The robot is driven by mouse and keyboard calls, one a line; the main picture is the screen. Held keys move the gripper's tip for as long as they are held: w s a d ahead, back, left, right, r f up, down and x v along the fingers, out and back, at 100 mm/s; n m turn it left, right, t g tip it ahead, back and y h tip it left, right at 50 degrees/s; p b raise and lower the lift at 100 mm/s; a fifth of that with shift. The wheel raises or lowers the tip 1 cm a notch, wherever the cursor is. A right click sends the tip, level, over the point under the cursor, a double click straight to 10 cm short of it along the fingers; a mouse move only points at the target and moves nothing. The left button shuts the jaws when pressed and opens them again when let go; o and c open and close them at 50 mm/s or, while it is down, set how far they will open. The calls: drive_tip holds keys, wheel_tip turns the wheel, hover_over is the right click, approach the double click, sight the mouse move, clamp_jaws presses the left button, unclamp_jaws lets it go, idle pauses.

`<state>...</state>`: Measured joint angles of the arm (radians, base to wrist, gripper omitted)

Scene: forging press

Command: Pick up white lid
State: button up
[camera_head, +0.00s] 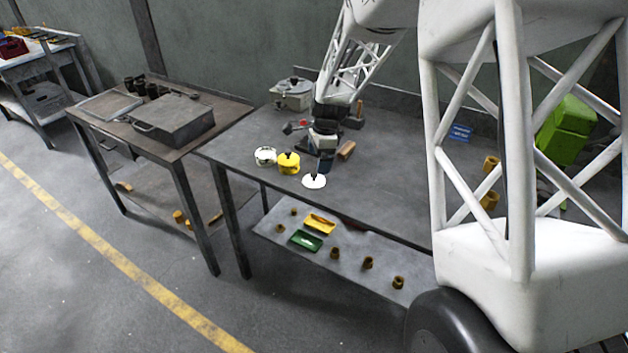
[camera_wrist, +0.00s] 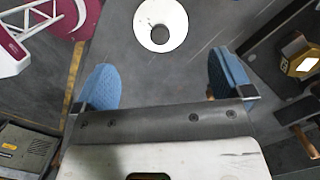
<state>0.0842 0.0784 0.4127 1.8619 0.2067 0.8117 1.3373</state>
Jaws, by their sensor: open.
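My gripper (camera_head: 322,168) hangs above the bench right by the lid. In the wrist view my gripper (camera_wrist: 164,82) has its blue fingers wide apart with nothing between them. The lid shows beyond the fingers, between their lines.
A yellow pot (camera_head: 289,164) and a white pot (camera_head: 265,156) stand left of the lid. A brown block (camera_head: 347,150) lies to the right behind my gripper. A grey machine (camera_head: 291,94) stands at the back. The bench top (camera_head: 385,192) is clear to the right.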

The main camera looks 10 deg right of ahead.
sight(315, 175)
drive_tip(key=shift+a+f, duration=0.15)
drive_tip(key=shift+f, duration=0.65)
drive_tip(key=shift+a+f, duration=0.25)
drive_tip(key=shift+f, duration=1.05)
drive_tip(key=shift+a+f, duration=0.25)
drive_tip(key=shift+f, duration=1)
drive_tip(key=shift+c, duration=0.2)
drive_tip(key=c, duration=0.9)
